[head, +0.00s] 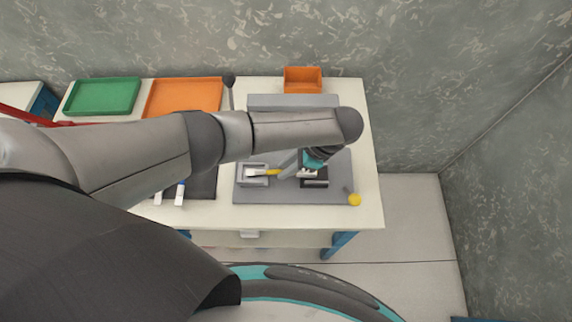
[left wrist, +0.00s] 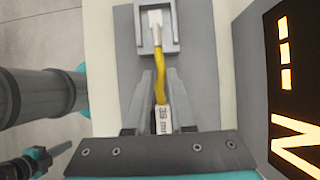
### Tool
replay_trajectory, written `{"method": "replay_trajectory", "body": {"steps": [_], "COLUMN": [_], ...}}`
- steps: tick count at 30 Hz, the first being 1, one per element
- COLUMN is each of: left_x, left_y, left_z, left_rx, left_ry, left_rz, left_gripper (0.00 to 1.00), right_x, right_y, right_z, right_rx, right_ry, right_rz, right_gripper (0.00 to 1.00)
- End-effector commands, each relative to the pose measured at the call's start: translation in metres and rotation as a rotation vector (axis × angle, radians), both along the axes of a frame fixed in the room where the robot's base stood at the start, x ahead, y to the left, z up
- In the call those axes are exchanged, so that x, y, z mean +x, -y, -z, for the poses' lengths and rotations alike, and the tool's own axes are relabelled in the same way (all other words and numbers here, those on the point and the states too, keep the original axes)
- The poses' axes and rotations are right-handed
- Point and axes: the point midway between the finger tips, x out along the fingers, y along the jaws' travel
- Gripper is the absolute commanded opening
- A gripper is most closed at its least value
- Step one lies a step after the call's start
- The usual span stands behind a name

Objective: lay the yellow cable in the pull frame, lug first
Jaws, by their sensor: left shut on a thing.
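The yellow cable (left wrist: 160,62) has a pale metal lug (left wrist: 156,18) at its far end and a white printed sleeve (left wrist: 164,118) at its near end. My left gripper (left wrist: 160,82) is shut on the cable at the sleeve. The lug lies within the walls of the grey pull frame (left wrist: 142,42), and the yellow part runs out through its near opening. I cannot tell whether the lug touches the floor. In the head view, the pull frame (head: 243,181) is left of my left gripper (head: 284,168), and the yellow part (head: 273,172) shows between them.
Behind are a green tray (head: 103,96), an orange tray (head: 184,97) and an orange bin (head: 302,80). A black-knobbed lever (head: 229,81) stands by my arm.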

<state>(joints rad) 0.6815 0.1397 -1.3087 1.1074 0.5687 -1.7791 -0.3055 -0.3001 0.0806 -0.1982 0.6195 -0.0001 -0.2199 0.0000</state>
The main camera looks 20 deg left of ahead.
Motion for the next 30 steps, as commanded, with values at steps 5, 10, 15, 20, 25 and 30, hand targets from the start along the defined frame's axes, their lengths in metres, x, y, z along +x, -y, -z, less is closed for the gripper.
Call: {"method": "replay_trajectory", "body": {"steps": [5, 10, 15, 20, 25, 30], "left_x": [0.000, 0.000, 0.000, 0.000, 0.002, 0.007], "left_y": [0.000, 0.000, 0.000, 0.000, 0.007, 0.024], "left_z": [0.000, 0.000, 0.000, 0.000, -0.011, -0.042], "left_rx": [0.000, 0.000, 0.000, 0.000, -0.003, -0.005], "left_ry": [0.000, 0.000, 0.000, 0.000, 0.001, 0.003], "left_rz": [0.000, 0.000, 0.000, 0.000, 0.001, 0.003], "left_gripper": [0.27, 0.46, 0.57, 0.57, 0.57, 0.57], "right_x": [0.000, 0.001, 0.001, 0.001, 0.001, 0.001], "right_y": [0.000, 0.000, 0.000, -0.001, -0.001, -0.001], "right_z": [0.000, 0.000, 0.000, 0.000, -0.003, -0.008], "right_rx": [0.000, 0.000, 0.001, 0.001, 0.001, 0.001], "right_ry": [0.001, 0.001, 0.001, 0.001, 0.001, 0.001], "right_rz": [-0.001, -0.001, -0.002, -0.002, -0.003, -0.003], "right_gripper": [0.00, 0.00, 0.00, 0.00, 0.00, 0.00]}}
